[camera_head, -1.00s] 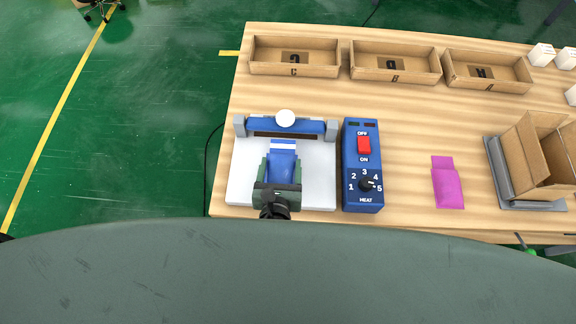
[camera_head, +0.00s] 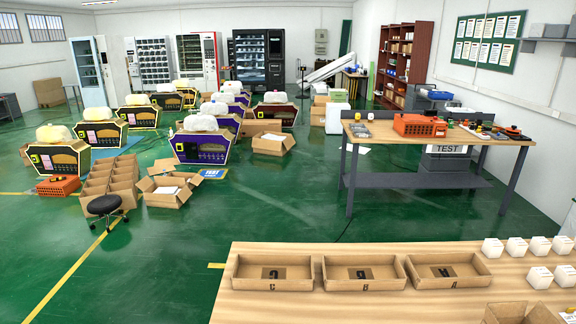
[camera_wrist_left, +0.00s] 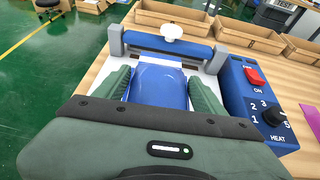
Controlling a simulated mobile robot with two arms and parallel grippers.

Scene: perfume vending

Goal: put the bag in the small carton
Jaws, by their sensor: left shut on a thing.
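A blue bag (camera_wrist_left: 158,85) lies between the green fingers of my left gripper (camera_wrist_left: 160,92) in the left wrist view. The gripper is shut on it, and the bag's far end reaches toward the blue bar of a heat sealer (camera_wrist_left: 160,45). An open cardboard carton (camera_head: 518,314) shows only its top flaps at the bottom right of the head view; its inside is mostly out of frame. Neither gripper is in the head view now, and my right gripper is not seen.
A blue control box (camera_wrist_left: 262,105) with a red switch stands right of the sealer. A pink bag (camera_wrist_left: 311,114) is at the wrist view's right edge. Trays C (camera_head: 272,286), B (camera_head: 364,287) and A (camera_head: 448,284) line the table's back. Several white boxes (camera_head: 515,247) stand at right.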

